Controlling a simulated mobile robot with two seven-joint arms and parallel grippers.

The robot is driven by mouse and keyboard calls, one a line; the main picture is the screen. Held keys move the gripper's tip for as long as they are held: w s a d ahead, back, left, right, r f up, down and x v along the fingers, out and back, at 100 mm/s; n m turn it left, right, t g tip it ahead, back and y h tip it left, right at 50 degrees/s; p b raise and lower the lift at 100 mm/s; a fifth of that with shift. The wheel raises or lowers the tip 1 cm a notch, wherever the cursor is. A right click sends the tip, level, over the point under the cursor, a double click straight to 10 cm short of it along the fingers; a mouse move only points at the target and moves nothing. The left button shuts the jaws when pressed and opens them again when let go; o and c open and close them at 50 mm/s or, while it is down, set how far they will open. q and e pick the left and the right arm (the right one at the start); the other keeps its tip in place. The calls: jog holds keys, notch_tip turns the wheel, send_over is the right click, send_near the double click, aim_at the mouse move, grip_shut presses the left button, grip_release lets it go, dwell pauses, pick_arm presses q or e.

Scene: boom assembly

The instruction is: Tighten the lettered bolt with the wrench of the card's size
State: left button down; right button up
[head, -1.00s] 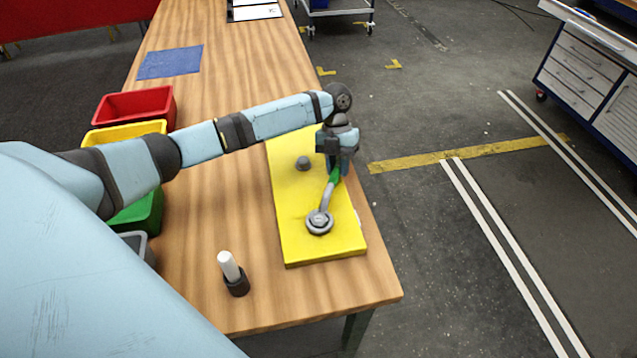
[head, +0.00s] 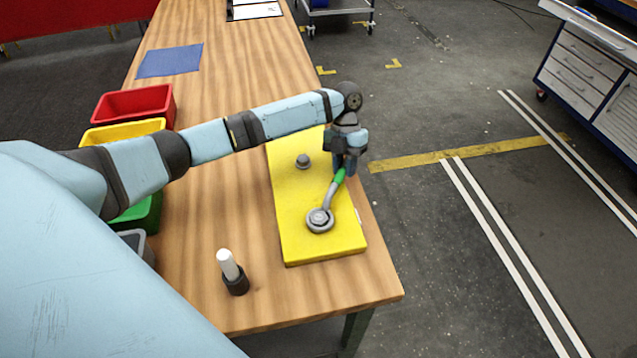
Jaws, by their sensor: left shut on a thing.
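A wrench (head: 328,196) with a green-banded handle lies over the yellow plate (head: 300,248). Its ring end is around a bolt (head: 319,218) at the plate's near part. My left gripper (head: 341,172) is shut on the handle's far end, near the plate's right edge. A second grey bolt (head: 303,160) stands on the plate farther back, clear of the wrench. No letters on the bolts can be read. The card (head: 257,11) on a dark board at the table's far end is too small to read. My right gripper is not in view.
Red (head: 134,104), yellow (head: 122,130), green (head: 140,215) and grey bins line the table's left side, partly behind my left arm. A white-topped dark cylinder (head: 232,272) stands near the front. A blue mat (head: 170,61) lies farther back.

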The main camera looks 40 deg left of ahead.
pick_arm(q)
jog(key=shift+d, duration=0.15)
jog(key=shift+d+m, duration=0.4)
jog(key=shift+d, duration=0.05)
jog(key=shift+a, duration=0.15)
dwell(0.4)
jog(key=shift+a+r+n+p, duration=0.1)
jog(key=shift+a+n+p, duration=0.2)
jog(key=shift+a, duration=0.25)
